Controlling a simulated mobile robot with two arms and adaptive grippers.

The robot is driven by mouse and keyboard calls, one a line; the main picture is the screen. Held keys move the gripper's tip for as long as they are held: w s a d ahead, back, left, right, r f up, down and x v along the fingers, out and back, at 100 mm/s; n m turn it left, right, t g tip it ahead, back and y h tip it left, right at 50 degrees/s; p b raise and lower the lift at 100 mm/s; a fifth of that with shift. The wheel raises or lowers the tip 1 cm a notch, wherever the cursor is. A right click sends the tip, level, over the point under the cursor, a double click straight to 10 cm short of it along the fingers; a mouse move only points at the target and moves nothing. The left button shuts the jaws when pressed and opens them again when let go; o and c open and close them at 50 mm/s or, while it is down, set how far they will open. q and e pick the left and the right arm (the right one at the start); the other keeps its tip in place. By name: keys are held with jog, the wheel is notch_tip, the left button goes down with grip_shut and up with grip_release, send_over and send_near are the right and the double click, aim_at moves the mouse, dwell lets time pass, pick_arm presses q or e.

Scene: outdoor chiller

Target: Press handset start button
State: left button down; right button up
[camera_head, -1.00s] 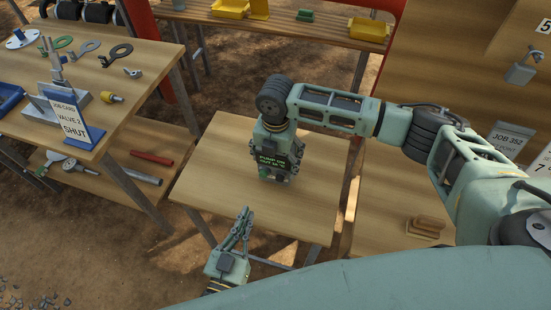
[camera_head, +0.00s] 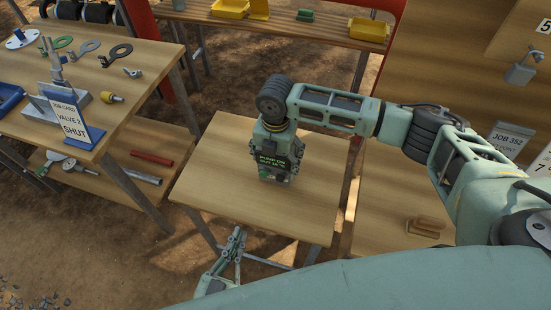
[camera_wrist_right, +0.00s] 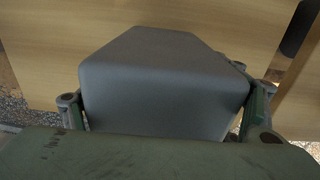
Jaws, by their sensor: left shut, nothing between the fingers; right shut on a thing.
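The handset (camera_head: 275,162) is a dark boxy unit with a lit green text display, upright over the small wooden table. My right gripper (camera_head: 273,128) reaches over it from above and is shut on it. In the right wrist view a grey block (camera_wrist_right: 165,85), which appears to be the handset's body, sits between the two fingers. The start button is too small to make out. My left gripper (camera_head: 238,234) is shut and empty, low in front of the table's near edge, apart from the handset.
The small table top (camera_head: 220,190) is otherwise clear. A bench on the left holds tools and a job card stand (camera_head: 70,122). A panel with a padlock (camera_head: 520,72) and a wooden block (camera_head: 427,226) are on the right. A rear bench carries yellow bins (camera_head: 368,30).

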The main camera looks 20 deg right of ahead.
jog(key=shift+s+d+f, duration=0.15)
jog(key=shift+s+f, duration=0.15)
jog(key=shift+f, duration=0.25)
jog(key=o, duration=1.7)
jog(key=shift+c, duration=0.2)
jog(key=o, duration=0.4)
jog(key=shift+w, duration=0.2)
jog(key=shift+o, duration=0.2)
jog(key=shift+w+r, duration=0.1)
jog(key=shift+r, duration=0.55)
notch_tip(320, 180, up, 11)
jog(key=shift+f, duration=0.1)
